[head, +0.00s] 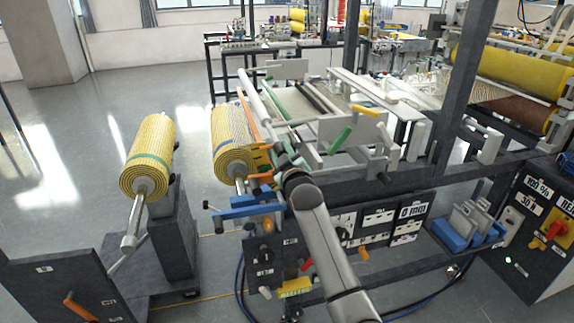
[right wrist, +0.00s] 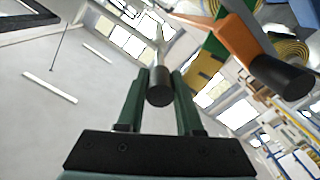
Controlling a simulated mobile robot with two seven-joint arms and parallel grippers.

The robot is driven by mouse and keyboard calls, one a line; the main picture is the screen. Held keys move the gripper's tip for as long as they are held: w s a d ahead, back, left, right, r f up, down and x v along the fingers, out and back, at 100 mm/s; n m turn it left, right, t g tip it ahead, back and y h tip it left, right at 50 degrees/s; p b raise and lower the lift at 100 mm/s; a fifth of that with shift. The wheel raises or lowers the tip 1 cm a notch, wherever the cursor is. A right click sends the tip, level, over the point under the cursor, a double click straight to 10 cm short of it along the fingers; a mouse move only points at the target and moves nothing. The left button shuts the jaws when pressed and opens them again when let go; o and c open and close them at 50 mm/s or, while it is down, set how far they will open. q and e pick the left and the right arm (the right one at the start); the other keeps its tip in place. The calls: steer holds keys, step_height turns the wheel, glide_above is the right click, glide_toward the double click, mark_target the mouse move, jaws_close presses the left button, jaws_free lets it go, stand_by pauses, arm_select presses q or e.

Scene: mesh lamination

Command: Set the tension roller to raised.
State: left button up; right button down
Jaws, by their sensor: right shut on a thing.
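My right gripper (head: 272,180) is at the near end of the laminating machine, beside the yellow mesh roll; my own arm hides much of it in the head view. In the right wrist view its two green fingers (right wrist: 160,90) are shut on a dark round knob (right wrist: 159,96) at the end of a grey rod. An orange lever (right wrist: 245,45) with a black knob stands to the right, apart from the fingers. Slim rollers (head: 258,97) run along the machine behind the gripper; I cannot tell which is the tension roller or its height. My left gripper is not in view.
A yellow mesh roll (head: 232,140) sits on the machine just left of my gripper. Another roll (head: 150,150) stands on a separate stand further left. A blue bracket (head: 240,207) is close below the gripper. Control panels (head: 375,228) lie below right. Open floor is at far left.

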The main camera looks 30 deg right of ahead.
steer(key=shift+r+t, duration=0.3)
steer(key=shift+r, duration=0.6)
steer(key=c, duration=1)
jaws_free()
steer(key=o, duration=0.4)
steer(key=shift+f, duration=0.25)
steer(key=shift+s+a+f, duration=0.1)
steer(key=shift+s+a, duration=0.05)
steer(key=shift+s, duration=0.3)
steer(key=v, duration=1.1)
steer(key=shift+s+r+b, duration=0.25)
steer(key=shift+s+b, duration=0.05)
steer(key=shift+b, duration=0.05)
